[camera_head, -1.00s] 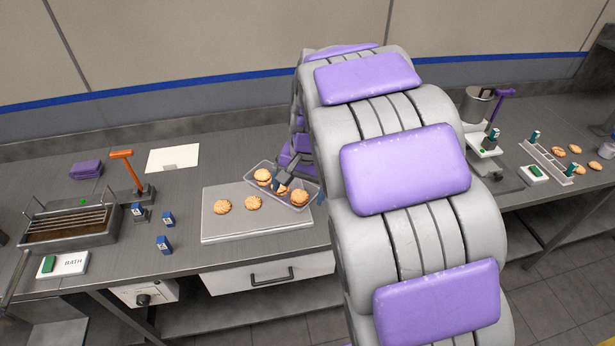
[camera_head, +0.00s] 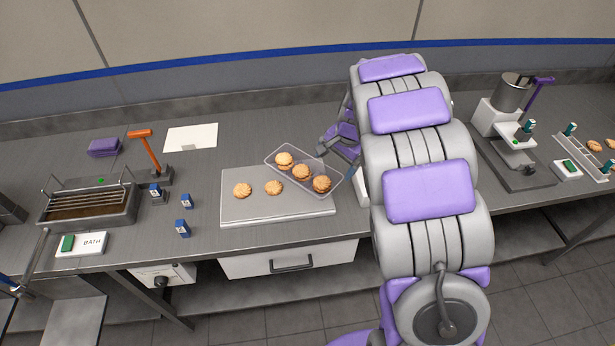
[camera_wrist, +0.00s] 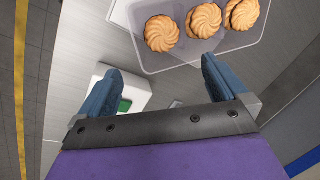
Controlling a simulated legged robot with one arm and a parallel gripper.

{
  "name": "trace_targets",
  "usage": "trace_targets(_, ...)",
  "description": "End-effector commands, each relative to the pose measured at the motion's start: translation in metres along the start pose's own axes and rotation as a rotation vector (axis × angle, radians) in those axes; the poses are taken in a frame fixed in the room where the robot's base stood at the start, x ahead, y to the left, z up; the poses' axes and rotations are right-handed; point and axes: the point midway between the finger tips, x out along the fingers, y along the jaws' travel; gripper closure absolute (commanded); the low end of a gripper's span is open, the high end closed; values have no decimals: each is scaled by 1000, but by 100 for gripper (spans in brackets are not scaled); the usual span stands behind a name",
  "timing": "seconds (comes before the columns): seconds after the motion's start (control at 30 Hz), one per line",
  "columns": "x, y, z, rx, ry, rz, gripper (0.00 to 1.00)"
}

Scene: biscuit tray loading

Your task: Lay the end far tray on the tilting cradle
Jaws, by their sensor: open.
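A clear tray (camera_head: 328,183) holding three biscuits lies aslant over the back right part of a pale flat slab (camera_head: 240,212). In the wrist view the tray (camera_wrist: 180,62) is at the top, with biscuits in it. My gripper (camera_wrist: 158,76) is open and empty, its blue fingers apart and just short of the tray's near edge. In the head view my wrist is just right of the tray, partly hidden by my arm. I cannot pick out a tilting cradle for certain.
Two loose biscuits (camera_head: 258,189) lie on the slab. A wire-topped bath (camera_head: 90,218), an orange-handled lever (camera_head: 146,150) and small blue blocks (camera_head: 183,229) stand left. A machine with a metal pot (camera_head: 512,92) stands right. A white box with a green top (camera_wrist: 121,88) is near my left finger.

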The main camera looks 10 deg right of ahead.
Motion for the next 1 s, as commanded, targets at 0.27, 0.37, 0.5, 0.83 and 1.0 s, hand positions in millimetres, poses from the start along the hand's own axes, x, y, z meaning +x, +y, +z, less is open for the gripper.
trace_targets(0.27, 29, 0, 1, -2, -3, 2, 0)
trace_targets(0.37, 32, 1, 1, -2, -2, 1, 0)
trace_targets(0.5, 47, 4, 0, 0, -2, 1, 0)
trace_targets(0.83, 82, 4, 1, -1, -3, 1, 0)
trace_targets(1.0, 81, 4, 1, -2, -2, 0, 1)
